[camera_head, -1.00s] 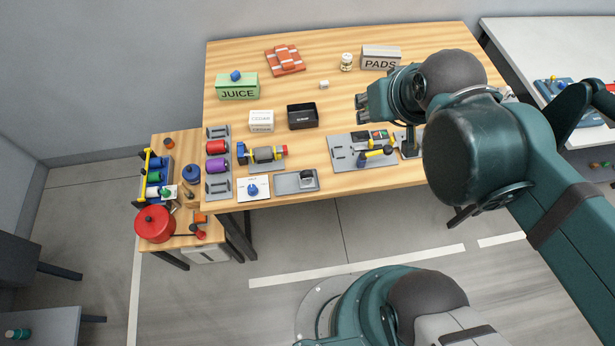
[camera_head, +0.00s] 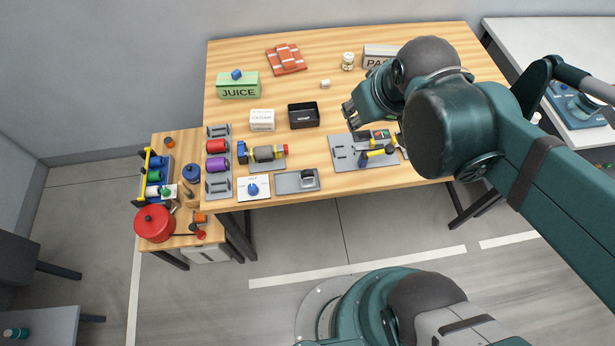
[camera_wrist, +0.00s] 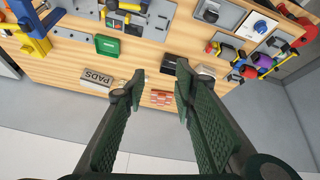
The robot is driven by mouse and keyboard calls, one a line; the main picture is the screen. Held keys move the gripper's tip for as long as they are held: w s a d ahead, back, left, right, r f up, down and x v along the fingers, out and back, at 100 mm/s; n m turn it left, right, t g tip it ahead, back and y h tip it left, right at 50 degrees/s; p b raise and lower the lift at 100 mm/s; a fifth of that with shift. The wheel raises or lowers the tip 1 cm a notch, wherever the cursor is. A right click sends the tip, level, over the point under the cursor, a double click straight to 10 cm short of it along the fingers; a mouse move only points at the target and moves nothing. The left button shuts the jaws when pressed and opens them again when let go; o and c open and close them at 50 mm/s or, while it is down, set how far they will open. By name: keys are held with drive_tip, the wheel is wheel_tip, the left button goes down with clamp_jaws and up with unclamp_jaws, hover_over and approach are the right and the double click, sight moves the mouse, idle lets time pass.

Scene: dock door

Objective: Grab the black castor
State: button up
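A small dark piece that may be the black castor (camera_head: 308,175) sits on a grey plate (camera_head: 288,183) at the table's front edge; it is too small to be sure. In the wrist view a dark piece on a grey plate (camera_wrist: 211,13) shows near the top. My gripper (camera_head: 349,112) is above the table, to the right of the black box and higher up than the grey plate. In the wrist view my gripper (camera_wrist: 160,76) is open, its fingers apart with nothing between them.
A black box (camera_head: 304,116), a white box (camera_head: 261,120), a green JUICE box (camera_head: 238,86) and red bricks (camera_head: 286,60) stand on the wooden table (camera_head: 330,40). A grey plate with a yellow-handled tool (camera_head: 376,156) lies right. A side table holds a red pot (camera_head: 154,223).

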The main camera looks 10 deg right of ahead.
drive_tip(key=w+a+f+n+g+b, duration=0.3)
drive_tip(key=a+f+n, duration=0.4)
drive_tip(key=f, duration=0.4)
drive_tip(key=n+g+b, duration=0.2)
drive_tip(key=n+g, duration=0.1)
drive_tip(key=n, duration=0.4)
hover_over(307, 171)
drive_tip(key=f, duration=1)
drive_tip(key=shift+w+d, duration=0.15)
drive_tip(key=shift+d, duration=0.15)
drive_tip(key=shift+a+f+n, duration=0.25)
drive_tip(key=shift+f+n, duration=0.25)
drive_tip(key=shift+f, duration=0.1)
drive_tip(key=shift+f, duration=0.1)
drive_tip(key=shift+f, duration=1.2)
drive_tip(key=shift+f, duration=0.1)
drive_tip(key=shift+f+b, duration=0.75)
drive_tip(key=shift+f, duration=1.75)
